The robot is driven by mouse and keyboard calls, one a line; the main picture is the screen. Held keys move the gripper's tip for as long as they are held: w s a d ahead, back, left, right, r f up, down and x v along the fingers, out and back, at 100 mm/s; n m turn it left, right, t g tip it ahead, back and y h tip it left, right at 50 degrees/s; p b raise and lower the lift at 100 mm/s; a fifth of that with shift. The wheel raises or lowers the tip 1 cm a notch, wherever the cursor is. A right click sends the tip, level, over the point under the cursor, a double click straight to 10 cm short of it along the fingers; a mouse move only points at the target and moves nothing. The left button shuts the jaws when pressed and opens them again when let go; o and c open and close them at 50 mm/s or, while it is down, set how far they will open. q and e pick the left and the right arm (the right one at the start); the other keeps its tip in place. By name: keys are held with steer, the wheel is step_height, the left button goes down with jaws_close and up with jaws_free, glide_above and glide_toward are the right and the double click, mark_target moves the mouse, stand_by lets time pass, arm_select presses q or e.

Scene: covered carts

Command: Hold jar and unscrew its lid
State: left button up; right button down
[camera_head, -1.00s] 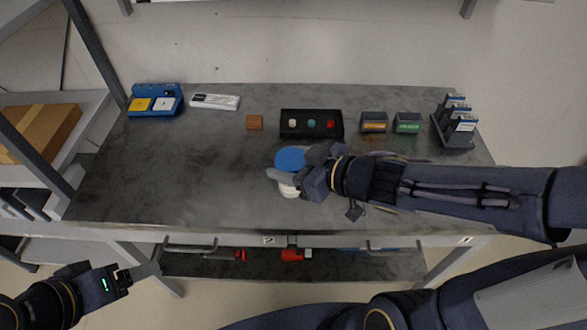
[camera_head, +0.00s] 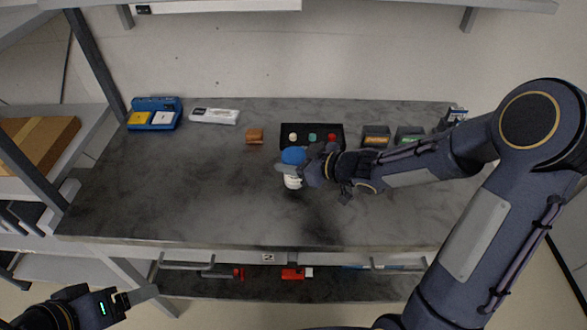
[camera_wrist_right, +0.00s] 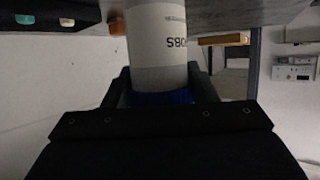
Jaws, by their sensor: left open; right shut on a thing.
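The jar (camera_head: 292,182) has a white body and a blue lid (camera_head: 293,155). It stands upright in the middle of the table, just in front of the black tray. My right gripper (camera_head: 283,170) comes from the right and is shut on the jar near its lid. In the right wrist view the white, lettered body (camera_wrist_right: 162,45) shows upside down between the fingers, with part of the blue lid (camera_wrist_right: 162,98) below it. I cannot tell whether the jar's base touches the table. My left gripper (camera_head: 125,297) is open and empty, low at the left, off the table.
On the grey table (camera_head: 180,205) are a black tray (camera_head: 311,147) with coloured buttons, a brown block (camera_head: 254,135), a white box (camera_head: 214,116), a blue holder (camera_head: 154,114) and two dark bins (camera_head: 376,138). The table's left front is clear. A shelf with a cardboard box (camera_head: 40,145) stands left.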

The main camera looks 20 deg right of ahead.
step_height(320, 180, down, 3)
steer(key=shift+b, duration=0.3)
steer(key=shift+f, duration=0.2)
steer(key=c, duration=0.6)
jaws_free()
steer(key=shift+r, duration=0.1)
steer(key=shift+o, duration=0.2)
steer(key=shift+r, duration=0.1)
